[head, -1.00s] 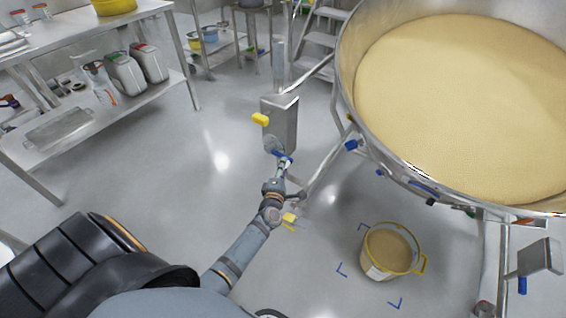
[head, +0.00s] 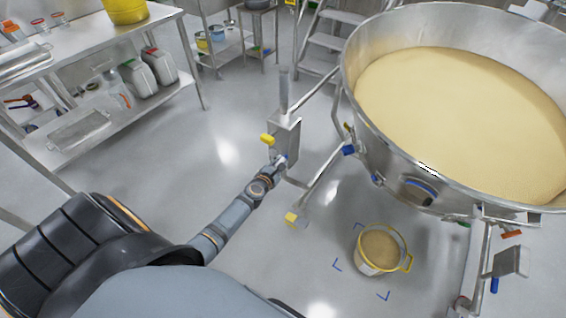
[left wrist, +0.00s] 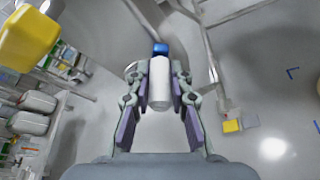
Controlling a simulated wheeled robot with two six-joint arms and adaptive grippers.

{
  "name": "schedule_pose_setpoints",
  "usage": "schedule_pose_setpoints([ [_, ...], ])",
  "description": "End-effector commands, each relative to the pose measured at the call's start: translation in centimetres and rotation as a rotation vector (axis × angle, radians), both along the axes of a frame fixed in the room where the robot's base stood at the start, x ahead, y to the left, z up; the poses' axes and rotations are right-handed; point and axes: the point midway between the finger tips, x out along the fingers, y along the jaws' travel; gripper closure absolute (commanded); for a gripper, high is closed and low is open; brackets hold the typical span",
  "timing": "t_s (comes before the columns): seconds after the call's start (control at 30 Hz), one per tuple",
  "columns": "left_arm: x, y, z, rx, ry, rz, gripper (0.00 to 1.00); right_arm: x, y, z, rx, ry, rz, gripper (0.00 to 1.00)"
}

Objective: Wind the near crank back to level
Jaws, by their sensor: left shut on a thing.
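The near crank's grey box (head: 287,135) stands on the steel frame left of the big bowl (head: 432,180). The bowl is full of pale yellow granules. My left gripper (head: 279,161) is at the lower face of the box, shut on the crank handle. In the left wrist view, the handle (left wrist: 159,85) is a white cylinder with a blue end (left wrist: 160,48), between the fingers of the gripper (left wrist: 160,100). The crank arm is mostly hidden by the gripper. A yellow knob (head: 267,140) sticks out left of the box, above my gripper. My right gripper is not in view.
A yellow-rimmed bucket of granules (head: 383,250) stands on the floor inside blue corner marks. A yellow block (head: 291,218) is at the frame's lower end. Steel shelving (head: 62,165) with jugs stands at left. Steps (head: 330,45) are behind.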

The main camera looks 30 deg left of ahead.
Motion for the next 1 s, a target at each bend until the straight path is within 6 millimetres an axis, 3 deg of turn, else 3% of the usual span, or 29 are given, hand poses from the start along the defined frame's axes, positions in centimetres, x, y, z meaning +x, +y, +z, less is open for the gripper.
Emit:
schedule_pose_setpoints([
  [0.03, 0.2, 0.5, 0.9, -0.04, 0.001, 0.0, 1.0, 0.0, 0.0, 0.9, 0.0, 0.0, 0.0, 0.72],
  [0.2, 0.2, 1.7, 1.3, -0.201, 0.015, 0.001, 1.0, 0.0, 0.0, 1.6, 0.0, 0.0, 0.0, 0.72],
  [0.6, 0.3, 4.4, 1.7, -0.52, 0.041, -0.001, 1.0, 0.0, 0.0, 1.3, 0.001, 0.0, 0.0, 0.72],
  [1.0, 0.4, 5.7, 1.9, -0.561, 0.045, 0.001, 1.0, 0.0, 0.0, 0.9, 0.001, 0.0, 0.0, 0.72],
])
